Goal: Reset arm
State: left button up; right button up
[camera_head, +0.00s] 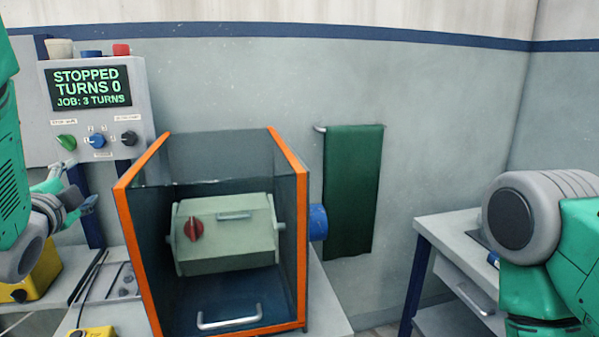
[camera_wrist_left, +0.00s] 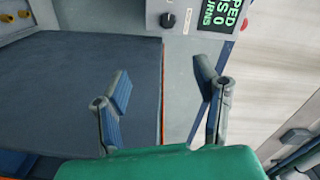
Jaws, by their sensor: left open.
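My left gripper (camera_head: 77,187) is at the left of the head view, below the control box (camera_head: 96,110) and left of the orange-framed cabinet (camera_head: 219,245). In the left wrist view its two fingers (camera_wrist_left: 160,84) are spread wide with nothing between them. The control box screen (camera_head: 90,88) reads STOPPED, TURNS 0, JOB: 3 TURNS. Inside the clear-walled cabinet is a pale green barrel (camera_head: 240,240) with a red knob (camera_head: 194,228). My right arm shows at the right edge of the head view; its gripper is out of frame.
The control box has green (camera_head: 66,142), blue (camera_head: 96,140) and black knobs (camera_head: 129,139). A yellow box (camera_head: 40,272) sits at the lower left. A green towel (camera_head: 352,190) hangs on the wall. A bench with a drawer (camera_head: 465,285) stands at the right.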

pick_arm(q)
jog(key=s+d+f+n+g+h+b, duration=0.1)
jog(key=s+d+f+n+g, duration=0.2)
jog(key=f, duration=0.8)
jog(key=s+f+n+g+b, duration=0.1)
jog(key=s+f+g, duration=0.3)
jog(key=f, duration=0.8)
jog(key=s+d+f+n+g+h+b, duration=0.15)
jog(key=s+f, duration=0.35)
jog(key=f, duration=0.6)
jog(key=s+d+f+n+g+h, duration=0.1)
jog(key=s+d+f+g, duration=0.3)
jog(key=s+f, duration=0.4)
jog(key=s+d+f+n+g+b, duration=0.1)
jog(key=s+d+f+n+g, duration=0.2)
jog(key=s+f, duration=0.5)
jog(key=s+n+g, duration=0.1)
jog(key=s, duration=0.6)
jog(key=shift+s+d+n+h+b, duration=0.3)
jog(key=shift+s+d+n+h, duration=0.05)
jog(key=shift+s+d, duration=0.05)
pick_arm(e)
jog(key=f, duration=0.5)
jog(key=shift+w+f, duration=0.15)
jog(key=shift+w, duration=0.15)
pick_arm(q)
jog(key=shift+w, duration=0.2)
